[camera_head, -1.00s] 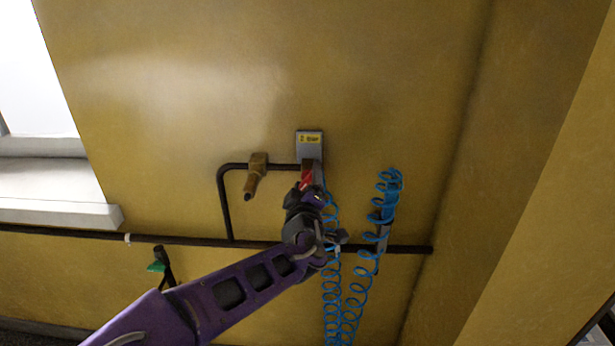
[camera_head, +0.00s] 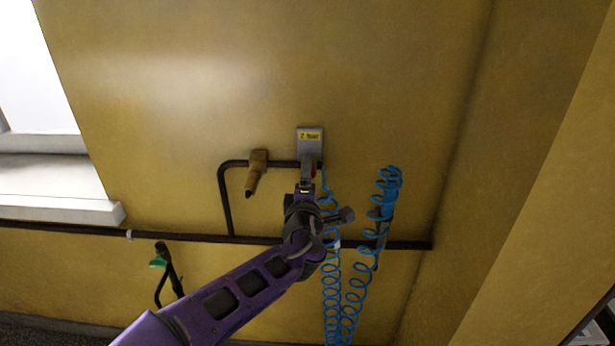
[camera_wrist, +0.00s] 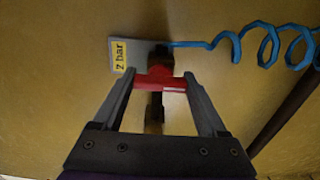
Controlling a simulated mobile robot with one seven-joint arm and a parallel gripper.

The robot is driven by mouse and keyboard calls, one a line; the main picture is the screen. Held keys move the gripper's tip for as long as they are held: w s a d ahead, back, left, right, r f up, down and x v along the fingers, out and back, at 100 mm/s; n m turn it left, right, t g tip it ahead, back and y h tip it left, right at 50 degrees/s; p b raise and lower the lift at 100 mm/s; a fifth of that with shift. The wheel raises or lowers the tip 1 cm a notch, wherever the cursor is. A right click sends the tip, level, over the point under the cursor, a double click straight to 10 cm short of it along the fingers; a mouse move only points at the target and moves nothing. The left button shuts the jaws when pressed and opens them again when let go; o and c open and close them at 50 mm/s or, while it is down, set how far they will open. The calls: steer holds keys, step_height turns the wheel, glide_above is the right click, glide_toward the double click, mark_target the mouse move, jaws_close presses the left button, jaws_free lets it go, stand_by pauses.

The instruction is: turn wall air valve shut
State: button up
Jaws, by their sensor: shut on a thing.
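The wall air valve has a red handle (camera_wrist: 160,83) in front of a grey plate (camera_head: 309,143) with a yellow "2 bar" label (camera_head: 309,135). In the wrist view the plate shows at the upper left, and the red handle spans between the two fingertips, lying across the dark pipe (camera_wrist: 154,112). My gripper (camera_wrist: 158,88) is shut on the handle. In the head view my gripper (camera_head: 307,183) stands just below the plate and hides most of the handle; only a little red shows there.
A brass-coloured fitting (camera_head: 256,172) sits on the pipe left of the valve. Coiled blue hoses (camera_head: 352,300) hang right of my arm. A long dark pipe (camera_head: 80,231) crosses the wall below. A green-tipped item (camera_head: 158,263) hangs at lower left. The wall above is clear.

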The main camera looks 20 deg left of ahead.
steer(key=shift+r, duration=0.1)
stand_by(0.3)
steer(key=o, duration=1.3)
